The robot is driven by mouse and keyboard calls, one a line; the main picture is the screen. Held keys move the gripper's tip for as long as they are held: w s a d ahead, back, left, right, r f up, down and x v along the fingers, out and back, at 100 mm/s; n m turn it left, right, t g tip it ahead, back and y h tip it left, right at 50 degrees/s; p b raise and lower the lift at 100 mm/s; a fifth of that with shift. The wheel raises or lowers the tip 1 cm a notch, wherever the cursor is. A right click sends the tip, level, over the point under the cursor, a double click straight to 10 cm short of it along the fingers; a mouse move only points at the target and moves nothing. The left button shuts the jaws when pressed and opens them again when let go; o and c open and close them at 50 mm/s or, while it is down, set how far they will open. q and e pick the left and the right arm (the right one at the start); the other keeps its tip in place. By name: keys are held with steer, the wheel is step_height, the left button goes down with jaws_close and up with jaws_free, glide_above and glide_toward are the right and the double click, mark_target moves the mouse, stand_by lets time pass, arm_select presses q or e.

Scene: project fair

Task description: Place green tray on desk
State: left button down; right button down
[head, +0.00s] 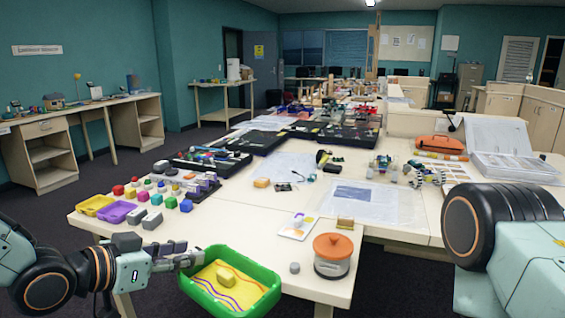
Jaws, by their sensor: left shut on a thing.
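The green tray (257,300) is at the near front of the desk (213,223), in front of its near edge and overlapping it in the picture. It has a yellow inside with wavy lines and a small yellow block (225,277). My left gripper (190,258) is shut on the tray's left rim. The tray looks roughly level. I cannot tell whether its underside touches the desk. My right arm shows at the right, but its gripper is out of the picture.
A jar with an orange lid (333,246) and a small grey cylinder (295,268) stand right of the tray. Yellow (94,205) and purple (116,212) trays and several coloured blocks sit at the desk's left. Bare desk lies between.

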arm_select(q)
steer(key=s+f+m+g+h, duration=0.2)
steer(key=s+f+m+h, duration=0.1)
steer(key=s+f, duration=0.9)
step_height(320, 180, down, 3)
steer(key=shift+f+g+b, duration=0.1)
steer(key=shift+g+b, duration=0.3)
steer(key=shift+a, duration=0.15)
